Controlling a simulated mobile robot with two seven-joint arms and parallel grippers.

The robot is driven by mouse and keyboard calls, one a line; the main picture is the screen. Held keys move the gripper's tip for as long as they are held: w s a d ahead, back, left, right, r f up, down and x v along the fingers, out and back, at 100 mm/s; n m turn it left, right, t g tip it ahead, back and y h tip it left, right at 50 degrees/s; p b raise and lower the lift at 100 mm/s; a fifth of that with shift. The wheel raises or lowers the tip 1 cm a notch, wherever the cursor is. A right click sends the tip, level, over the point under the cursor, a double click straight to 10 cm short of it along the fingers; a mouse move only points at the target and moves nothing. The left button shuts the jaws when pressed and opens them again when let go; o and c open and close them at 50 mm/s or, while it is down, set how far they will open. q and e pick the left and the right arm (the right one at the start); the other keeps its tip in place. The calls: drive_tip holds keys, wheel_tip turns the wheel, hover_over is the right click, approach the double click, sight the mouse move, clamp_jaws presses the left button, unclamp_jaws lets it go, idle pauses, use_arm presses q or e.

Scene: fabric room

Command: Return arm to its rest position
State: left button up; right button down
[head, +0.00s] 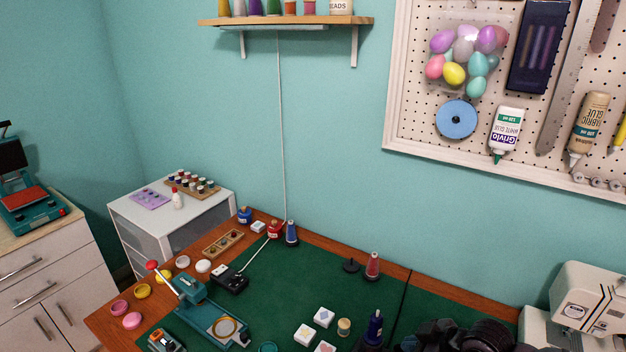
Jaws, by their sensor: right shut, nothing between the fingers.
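My right gripper (428,338) shows as a dark shape at the bottom edge, low over the right part of the green work mat (290,290). It is shut with nothing in it. The picture's lower edge cuts off part of it and the arm behind it. A dark blue thread cone (374,328) stands just left of it. My left gripper is not in view.
A white sewing machine (585,300) stands right of my gripper. A teal press (205,312), small white tiles (304,335), a red thread cone (373,266) and several pots are on the table. A pegboard (480,180) hangs above.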

drive_tip(key=s+d+f+m+t+h, duration=0.2)
drive_tip(key=s+m, duration=0.1)
drive_tip(key=s, duration=0.2)
drive_tip(key=s+d+f+m+t+h, duration=0.1)
drive_tip(key=s+f+m+h, duration=0.1)
drive_tip(key=s, duration=0.3)
drive_tip(key=s+d+f+m+t+h, duration=0.2)
drive_tip(key=s+f+m, duration=0.2)
drive_tip(key=s, duration=0.1)
drive_tip(key=shift+s+d+f+t, duration=0.2)
drive_tip(key=shift+s+d+t, duration=0.1)
